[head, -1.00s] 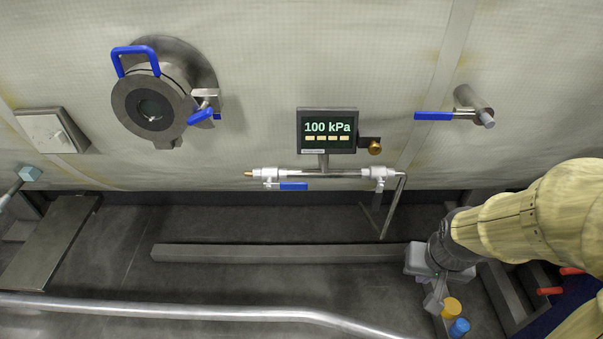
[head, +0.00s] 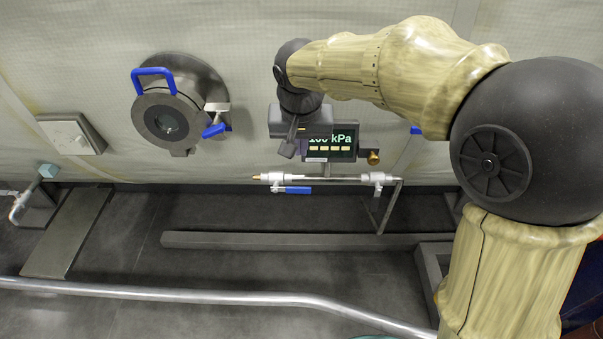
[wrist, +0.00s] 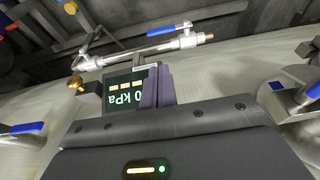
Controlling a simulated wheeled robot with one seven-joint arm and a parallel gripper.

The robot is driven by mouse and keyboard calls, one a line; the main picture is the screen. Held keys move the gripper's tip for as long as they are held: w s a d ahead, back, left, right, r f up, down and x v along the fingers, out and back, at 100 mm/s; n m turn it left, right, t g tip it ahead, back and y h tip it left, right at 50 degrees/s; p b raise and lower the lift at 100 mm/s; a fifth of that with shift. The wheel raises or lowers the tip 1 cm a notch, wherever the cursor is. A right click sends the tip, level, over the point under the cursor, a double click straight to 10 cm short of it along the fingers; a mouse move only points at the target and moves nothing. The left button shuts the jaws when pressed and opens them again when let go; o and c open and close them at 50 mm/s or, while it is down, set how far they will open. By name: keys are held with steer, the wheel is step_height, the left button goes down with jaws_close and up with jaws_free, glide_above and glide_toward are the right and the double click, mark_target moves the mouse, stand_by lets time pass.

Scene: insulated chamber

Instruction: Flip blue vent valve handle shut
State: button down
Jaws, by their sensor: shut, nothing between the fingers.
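A blue lever handle (head: 291,190) lies level along the thin pipe under the pressure display; in the wrist view it is at the top (wrist: 162,30). A second blue lever on the right wall stub is mostly hidden by my arm, with a bit of blue (head: 415,130) showing; it shows at left in the wrist view (wrist: 25,128). A small blue lever (head: 214,130) sits on the round port's side. Which is the vent valve I cannot tell. My gripper (head: 288,148) is shut and empty, in front of the display's left part, above the pipe handle and apart from it.
The display (head: 343,140) is partly covered by my gripper. The round port (head: 170,118) with a fixed blue grip stands left. A brass knob (head: 373,157) juts out right of the display. A metal rail (head: 200,297) crosses low in front. Wall between port and display is clear.

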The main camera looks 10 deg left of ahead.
steer(key=shift+f, duration=0.15)
steer(key=p, duration=0.3)
glide_above(303, 188)
step_height(303, 188, down, 10)
steer(key=r, duration=0.1)
steer(key=f, duration=0.3)
steer(key=s+f, duration=0.1)
steer(key=shift+a+f+p, duration=0.15)
steer(key=shift+a+p, duration=0.15)
steer(key=shift+a, duration=0.05)
steer(key=shift+d, duration=0.1)
steer(key=shift+w+d, duration=0.1)
steer(key=shift+w+d+f+b, duration=0.1)
steer(key=shift+d+f+b, duration=0.15)
steer(key=shift+f+b, duration=0.5)
steer(key=shift+r, duration=0.35)
